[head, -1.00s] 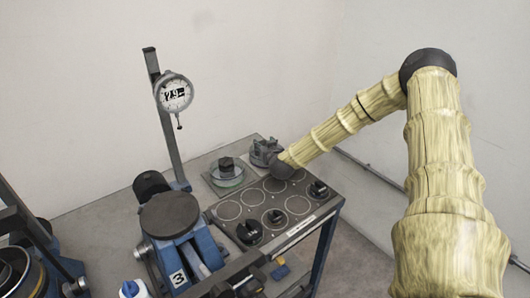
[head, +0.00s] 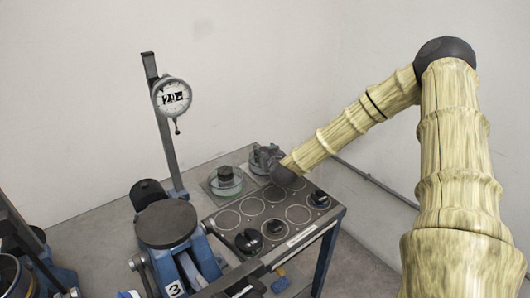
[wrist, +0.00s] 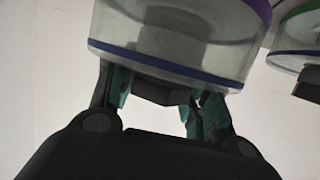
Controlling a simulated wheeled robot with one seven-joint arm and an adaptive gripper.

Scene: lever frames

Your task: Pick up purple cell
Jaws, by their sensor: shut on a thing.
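The purple cell (wrist: 170,35) is a clear, round glass cell in the wrist view, with a purple band at its upper right edge and a blue-violet ring at its lower edge. A dark faceted knob (wrist: 165,95) sits against the ringed end. My gripper (wrist: 158,100) is shut on this knob, its teal fingertips on both sides.
Another glass cell with a dark hex top (head: 226,178) stands just left of my gripper. A cell with a green band (wrist: 298,35) is close in the wrist view. A ringed panel (head: 265,215) with dark pieces lies in front. A dial gauge (head: 172,96) stands left.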

